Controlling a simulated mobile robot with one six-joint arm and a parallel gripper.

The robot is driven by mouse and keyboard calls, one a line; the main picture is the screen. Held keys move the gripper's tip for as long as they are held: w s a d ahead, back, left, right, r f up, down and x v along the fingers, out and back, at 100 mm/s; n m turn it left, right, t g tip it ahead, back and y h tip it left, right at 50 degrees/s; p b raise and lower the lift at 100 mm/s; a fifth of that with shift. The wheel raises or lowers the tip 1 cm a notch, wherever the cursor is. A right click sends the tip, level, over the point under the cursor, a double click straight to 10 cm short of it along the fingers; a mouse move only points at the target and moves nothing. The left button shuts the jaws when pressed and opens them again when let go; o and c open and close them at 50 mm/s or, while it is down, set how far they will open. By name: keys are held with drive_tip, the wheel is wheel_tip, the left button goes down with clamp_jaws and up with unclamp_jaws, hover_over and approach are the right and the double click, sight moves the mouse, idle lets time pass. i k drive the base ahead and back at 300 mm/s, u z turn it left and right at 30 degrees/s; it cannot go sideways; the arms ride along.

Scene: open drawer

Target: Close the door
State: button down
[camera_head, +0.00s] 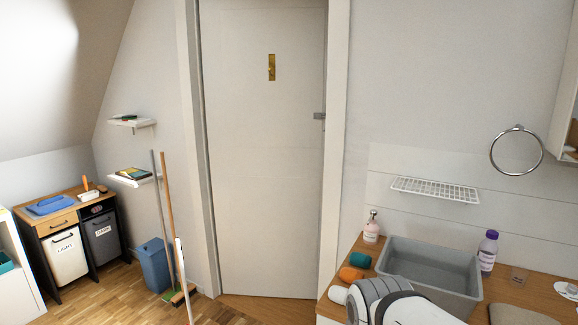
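The white door (262,170) fills its white frame in the middle of the head view. It looks shut or almost shut; I cannot tell whether it is latched. A small brass plate (271,67) is on its upper part. A small grey metal fitting (319,115) is at its right edge. My gripper is not in view. Only a rounded white and grey part of my arm shows at the bottom, in front of the washbasin counter and well apart from the door.
A broom and poles (168,220) lean left of the door, beside a blue bin (154,265). A wooden counter (510,290) with a grey basin (397,262), bottles and soaps stands at the right. A cabinet with bins (75,232) is far left. Wooden floor lies before the door.

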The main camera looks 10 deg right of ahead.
sight(266, 135)
drive_tip(key=u, duration=0.8)
drive_tip(key=i, duration=2.65)
drive_tip(key=z, duration=1.95)
drive_tip(key=i, duration=0.3)
drive_tip(key=u, duration=0.3)
